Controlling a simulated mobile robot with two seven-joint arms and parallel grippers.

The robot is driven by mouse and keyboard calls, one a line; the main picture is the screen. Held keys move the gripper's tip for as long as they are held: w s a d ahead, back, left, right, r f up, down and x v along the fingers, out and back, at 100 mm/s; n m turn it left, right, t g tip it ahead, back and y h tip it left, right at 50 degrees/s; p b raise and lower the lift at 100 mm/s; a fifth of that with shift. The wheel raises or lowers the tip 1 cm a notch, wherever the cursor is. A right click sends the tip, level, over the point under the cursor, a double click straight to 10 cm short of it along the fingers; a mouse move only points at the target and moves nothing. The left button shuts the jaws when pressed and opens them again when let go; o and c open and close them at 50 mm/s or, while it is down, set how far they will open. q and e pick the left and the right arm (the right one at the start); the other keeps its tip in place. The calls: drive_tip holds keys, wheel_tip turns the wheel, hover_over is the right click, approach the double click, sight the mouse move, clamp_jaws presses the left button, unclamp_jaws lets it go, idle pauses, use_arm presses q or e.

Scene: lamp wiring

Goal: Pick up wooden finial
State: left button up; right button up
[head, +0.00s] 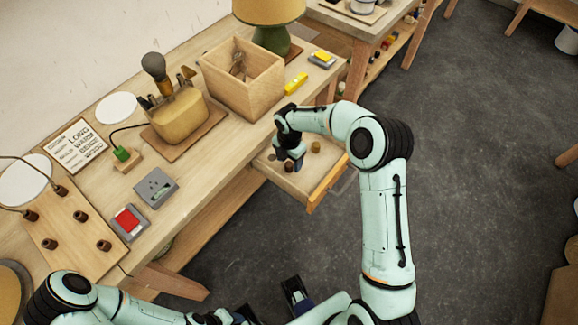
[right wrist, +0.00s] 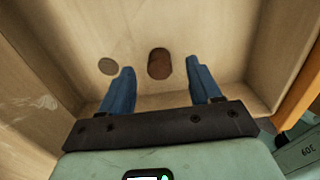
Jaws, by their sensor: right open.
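A brown wooden piece, likely the finial, stands in the open drawer (head: 324,186). In the right wrist view this dark brown rounded piece (right wrist: 159,63) lies ahead of the fingertips, in line with the gap between them. My right gripper (right wrist: 161,82) is open and empty, pointing down into the drawer; in the head view it (head: 291,162) hides part of the inside. A flatter, paler brown round piece (right wrist: 108,66) lies to the left, just beyond the left finger. My left gripper (head: 272,303) shows only in part at the bottom edge; its jaws are unclear.
The drawer walls and orange-edged front stand close around my right gripper. On the bench above are an open wooden box (head: 243,86), a yellow block (head: 296,83), a lamp (head: 270,20) and a tool holder (head: 177,118).

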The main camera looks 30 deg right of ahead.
wheel_tip(320, 180, down, 3)
drive_tip(key=shift+r, duration=0.15)
drive_tip(key=c, duration=1.1)
drive_tip(key=shift+r, duration=0.15)
